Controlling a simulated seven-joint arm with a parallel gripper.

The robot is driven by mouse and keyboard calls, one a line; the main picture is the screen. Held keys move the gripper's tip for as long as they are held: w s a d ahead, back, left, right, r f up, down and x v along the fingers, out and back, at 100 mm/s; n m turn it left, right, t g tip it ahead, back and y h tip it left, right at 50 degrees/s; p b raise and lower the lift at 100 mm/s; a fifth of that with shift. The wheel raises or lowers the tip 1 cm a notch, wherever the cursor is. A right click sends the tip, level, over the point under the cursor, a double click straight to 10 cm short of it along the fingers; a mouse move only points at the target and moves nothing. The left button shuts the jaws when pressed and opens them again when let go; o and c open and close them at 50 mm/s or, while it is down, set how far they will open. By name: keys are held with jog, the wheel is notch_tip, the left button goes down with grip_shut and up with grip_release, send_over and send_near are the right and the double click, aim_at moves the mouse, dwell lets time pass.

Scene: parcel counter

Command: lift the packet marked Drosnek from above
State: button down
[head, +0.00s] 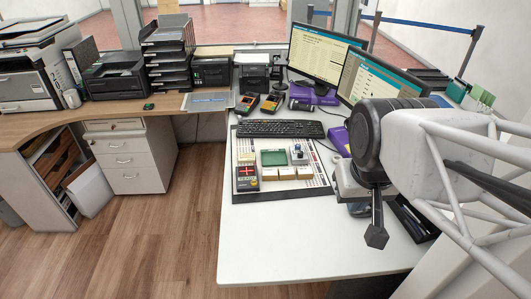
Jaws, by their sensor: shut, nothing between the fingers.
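No name can be read on any item, so I cannot tell which one is the packet marked Drosnek. A pale board (318,183) with a dark front edge lies on the white counter. On it are a yellowish block (245,158), a dark box with a red face (246,179), a green-faced item (273,157), a small grey item (298,155) and a row of tan-topped blocks (285,174). A purple item (339,138) lies right of the keyboard, partly hidden by my arm. My gripper (376,238) is shut and empty, pointing down over the counter's right side, apart from the board.
A black keyboard (280,128) lies behind the board. Two monitors (322,52) stand at the back right. Two handheld terminals (258,103) lie behind the keyboard. A black tray (415,222) sits at the right edge. The counter's front (290,240) is clear.

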jog(key=c, duration=1.8)
grip_release()
jog(key=shift+c, duration=0.2)
jog(key=o, duration=1.4)
